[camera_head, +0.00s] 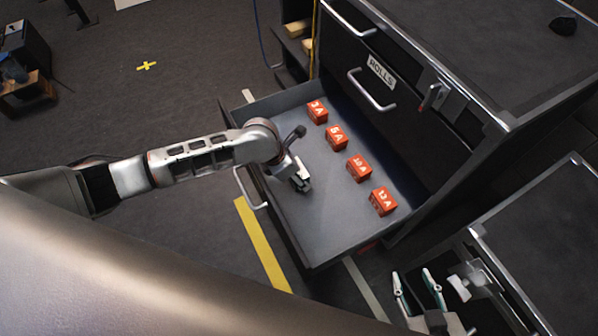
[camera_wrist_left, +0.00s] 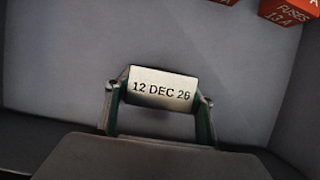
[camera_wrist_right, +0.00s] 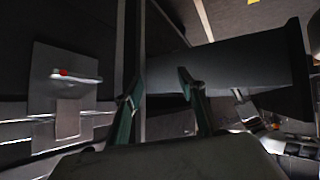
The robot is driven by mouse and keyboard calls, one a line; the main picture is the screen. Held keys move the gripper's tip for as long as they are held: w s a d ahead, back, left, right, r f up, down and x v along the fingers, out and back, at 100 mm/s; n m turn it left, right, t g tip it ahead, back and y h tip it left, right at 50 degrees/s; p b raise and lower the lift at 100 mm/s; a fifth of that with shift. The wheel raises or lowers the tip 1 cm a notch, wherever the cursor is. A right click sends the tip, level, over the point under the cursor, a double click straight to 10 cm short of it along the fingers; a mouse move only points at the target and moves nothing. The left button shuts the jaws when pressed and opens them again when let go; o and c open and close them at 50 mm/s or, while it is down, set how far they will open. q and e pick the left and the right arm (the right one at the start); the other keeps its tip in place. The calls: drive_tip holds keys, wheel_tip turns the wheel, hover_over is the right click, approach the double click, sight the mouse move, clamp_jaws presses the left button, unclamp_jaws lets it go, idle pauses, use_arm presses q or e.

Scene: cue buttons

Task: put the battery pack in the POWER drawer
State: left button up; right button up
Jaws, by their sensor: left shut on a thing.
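My left gripper (camera_head: 301,181) is shut on a pale block marked "12 DEC 26" (camera_wrist_left: 161,89), which fits the battery pack. One finger is on each end of it. It is inside the open drawer (camera_head: 312,235), low over the floor; I cannot tell whether it touches. The drawer's front faces away, so no POWER label can be read. Several orange fuse boxes (camera_head: 336,137) stand in a row along the drawer's back side, marked 3 A to 13 A. My right gripper (camera_head: 415,279) is open and empty, right of the drawer; it also shows in the right wrist view (camera_wrist_right: 155,88).
Above the open drawer is a shut drawer labelled ROLLS (camera_head: 381,71) with a bar handle. A red-tipped latch (camera_head: 432,97) sits on the cabinet's corner. A second dark-topped unit (camera_head: 545,235) stands at the lower right.

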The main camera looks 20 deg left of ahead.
use_arm(q)
drive_tip(key=shift+f, duration=0.15)
drive_tip(key=o, duration=1.2)
drive_tip(key=shift+o, duration=0.2)
use_arm(e)
drive_tip(key=shift+w+r, duration=0.45)
drive_tip(key=shift+w, duration=0.1)
